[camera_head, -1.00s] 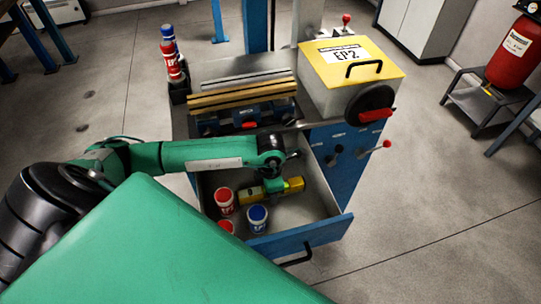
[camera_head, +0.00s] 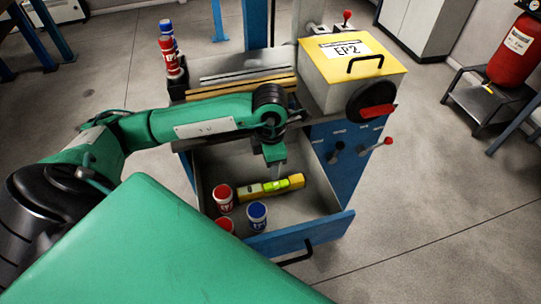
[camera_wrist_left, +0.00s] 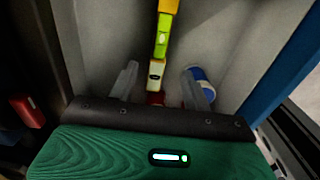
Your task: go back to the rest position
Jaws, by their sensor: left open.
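My left gripper (camera_head: 275,167) is above the open drawer (camera_head: 300,235), its fingers pointing down. In the left wrist view its two fingers (camera_wrist_left: 160,92) are apart with nothing held between them. A yellow and green bar-shaped tool (camera_head: 270,187) lies on the drawer floor below it; it also shows in the left wrist view (camera_wrist_left: 162,45), running away from between the fingers. My right gripper is not in view.
Red cans (camera_head: 223,197) and a blue can (camera_head: 257,214) stand in the drawer near the tool. Above the drawer is a machine with a yellow-topped box (camera_head: 350,62) and a black handwheel (camera_head: 371,101). Red and blue bottles (camera_head: 170,55) stand at its left.

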